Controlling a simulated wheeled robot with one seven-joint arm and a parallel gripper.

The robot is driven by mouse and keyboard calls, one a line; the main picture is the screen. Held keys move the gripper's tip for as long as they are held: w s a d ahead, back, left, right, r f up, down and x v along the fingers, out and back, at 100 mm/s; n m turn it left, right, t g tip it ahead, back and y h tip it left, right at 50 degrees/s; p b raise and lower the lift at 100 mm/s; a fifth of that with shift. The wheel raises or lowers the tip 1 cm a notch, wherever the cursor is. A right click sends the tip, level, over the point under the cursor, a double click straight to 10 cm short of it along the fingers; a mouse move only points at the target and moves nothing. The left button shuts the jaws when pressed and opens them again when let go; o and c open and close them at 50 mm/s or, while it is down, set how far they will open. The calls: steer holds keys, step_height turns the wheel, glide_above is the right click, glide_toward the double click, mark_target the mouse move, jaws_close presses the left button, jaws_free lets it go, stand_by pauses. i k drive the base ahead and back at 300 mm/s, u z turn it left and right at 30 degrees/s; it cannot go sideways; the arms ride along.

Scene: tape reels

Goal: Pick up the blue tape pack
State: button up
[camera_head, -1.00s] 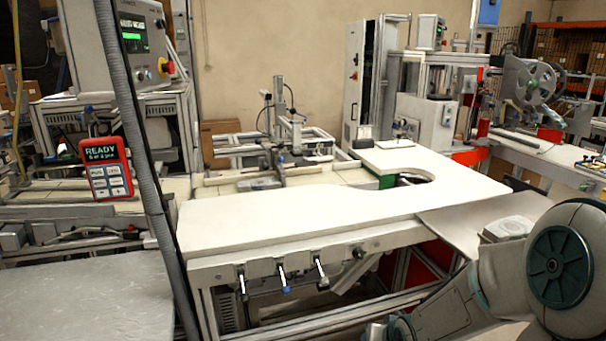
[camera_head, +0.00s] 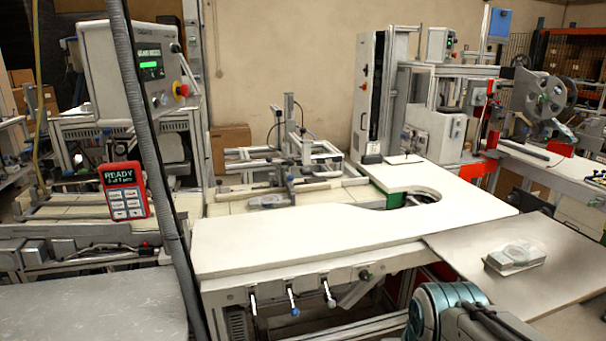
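No clearly blue tape pack shows in the head view. A pale grey-white pack (camera_head: 515,257) with a rounded shape on top lies on the grey-beige side board (camera_head: 480,238) at the right; I cannot tell whether it is the task's pack. My gripper is not in view. Only a part of my arm, with a teal ring, shows at the bottom right, in front of the side board.
A long white worktop (camera_head: 300,235) with a curved cutout fills the middle and is mostly bare. A dark grey post (camera_head: 150,150) stands at the left beside a red keypad (camera_head: 124,190). Machines and a large reel (camera_head: 540,93) stand behind.

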mark_target(268, 202)
steer(key=u, duration=0.2)
steer(key=k, duration=0.35)
steer(key=z, duration=0.7)
steer(key=i, duration=0.7)
steer(key=u, duration=0.7)
steer(key=i, duration=0.65)
steer(key=u, duration=0.7)
